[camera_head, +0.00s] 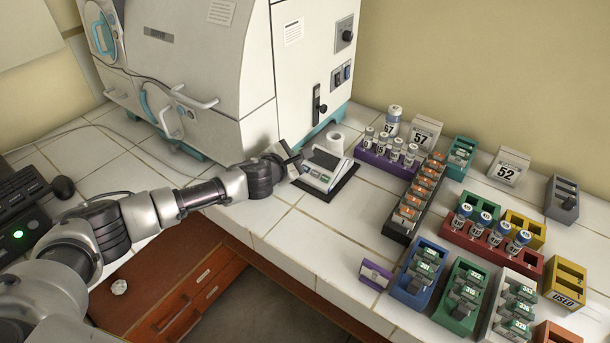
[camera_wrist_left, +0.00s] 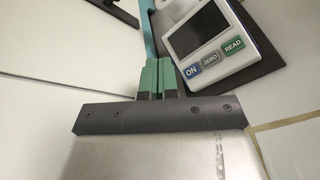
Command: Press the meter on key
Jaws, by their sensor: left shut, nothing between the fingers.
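The meter (camera_head: 319,173) is a small white device lying on a black mat (camera_head: 343,184) on the tiled bench, in front of the incubator. In the head view my left gripper (camera_head: 292,160) is beside the meter. Contact with the key cannot be told.
The large white incubator (camera_head: 200,45) stands close behind my left gripper. A white cup-like item (camera_head: 335,142) is behind the meter. Racks of vials and cassettes, such as the purple rack (camera_head: 372,161), fill the right side. Bare tiles (camera_head: 310,235) lie in front of the meter.

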